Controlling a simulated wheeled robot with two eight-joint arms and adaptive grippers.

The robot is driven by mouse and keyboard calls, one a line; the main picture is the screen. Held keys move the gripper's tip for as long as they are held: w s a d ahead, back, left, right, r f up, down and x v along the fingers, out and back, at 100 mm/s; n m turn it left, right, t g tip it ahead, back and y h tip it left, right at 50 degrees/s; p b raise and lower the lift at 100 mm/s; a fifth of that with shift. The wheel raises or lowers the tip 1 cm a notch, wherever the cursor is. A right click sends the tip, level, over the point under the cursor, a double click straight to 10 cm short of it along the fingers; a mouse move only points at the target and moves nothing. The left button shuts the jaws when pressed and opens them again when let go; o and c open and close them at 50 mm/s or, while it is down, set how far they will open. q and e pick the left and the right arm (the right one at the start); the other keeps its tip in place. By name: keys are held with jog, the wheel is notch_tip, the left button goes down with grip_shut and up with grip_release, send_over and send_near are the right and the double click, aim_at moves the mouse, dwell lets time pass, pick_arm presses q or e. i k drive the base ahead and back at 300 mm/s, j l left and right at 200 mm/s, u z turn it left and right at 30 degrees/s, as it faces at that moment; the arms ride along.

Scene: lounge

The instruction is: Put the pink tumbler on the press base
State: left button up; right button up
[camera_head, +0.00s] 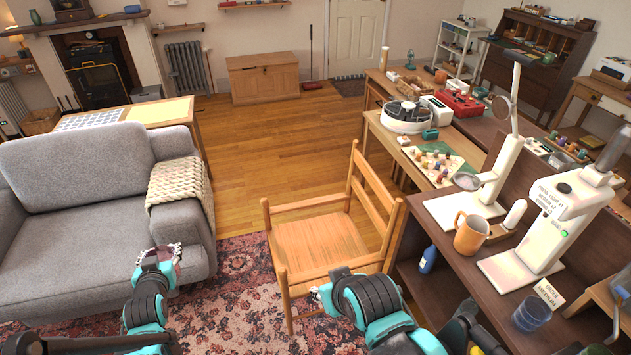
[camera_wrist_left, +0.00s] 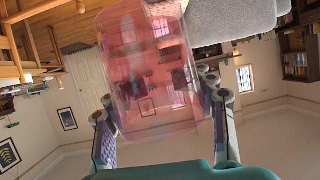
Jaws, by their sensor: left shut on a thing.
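The pink tumbler (camera_wrist_left: 150,75) is see-through and fills the middle of the left wrist view. My left gripper (camera_wrist_left: 160,98) is shut on it, with a finger on each side. In the head view my left gripper (camera_head: 162,257) is held in front of the grey sofa, well left of the work desk. The press (camera_head: 568,205) is a white machine at the right of the desk. Its flat white press base (camera_head: 507,272) looks bare. My right gripper (camera_head: 319,292) is small and partly hidden by its own wrist, near the wooden chair; its jaws cannot be made out.
An orange mug (camera_head: 470,235) stands on the desk left of the press, beside a white magnifier stand (camera_head: 492,190). A dark blue cup (camera_head: 532,314) and a small sign (camera_head: 548,292) are near the base's front. The wooden chair (camera_head: 318,245) stands between my left gripper and the desk.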

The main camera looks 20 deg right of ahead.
aim_at(455, 210)
jog(key=i+z, duration=0.15)
jog(key=z, duration=0.3)
jog(key=i+j+z, duration=0.15)
jog(key=z, duration=0.3)
jog(key=i+j+z, duration=0.1)
jog(key=z, duration=0.3)
jog(key=i+j+z, duration=0.1)
jog(key=j+z, duration=0.15)
jog(key=z, duration=0.2)
jog(key=i+j+z, duration=0.1)
jog(key=z, duration=0.35)
jog(key=j+z, duration=0.6)
jog(key=z, duration=0.25)
